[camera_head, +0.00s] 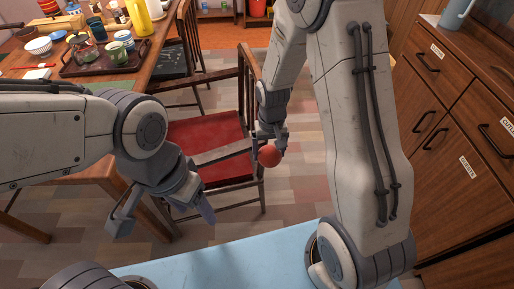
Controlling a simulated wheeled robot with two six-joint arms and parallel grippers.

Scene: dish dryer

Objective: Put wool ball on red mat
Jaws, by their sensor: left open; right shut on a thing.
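A round red ball, the wool ball (269,156), is between the fingers of my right gripper (269,151), which is shut on it. In the picture the ball is at the right edge of the wooden chair, beside its red seat pad, the red mat (196,133). The ball appears held in the air; its height above the chair is hard to tell. My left gripper (163,213) is open and empty, in front of the chair at lower left. My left arm hides part of the chair's left side.
A wooden table (155,45) at upper left carries a tray (97,61), bowls, cups and a yellow bottle (139,17). Another chair (174,62) with a dark seat stands behind. Wooden drawers (437,65) line the right. Tiled floor lies open between.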

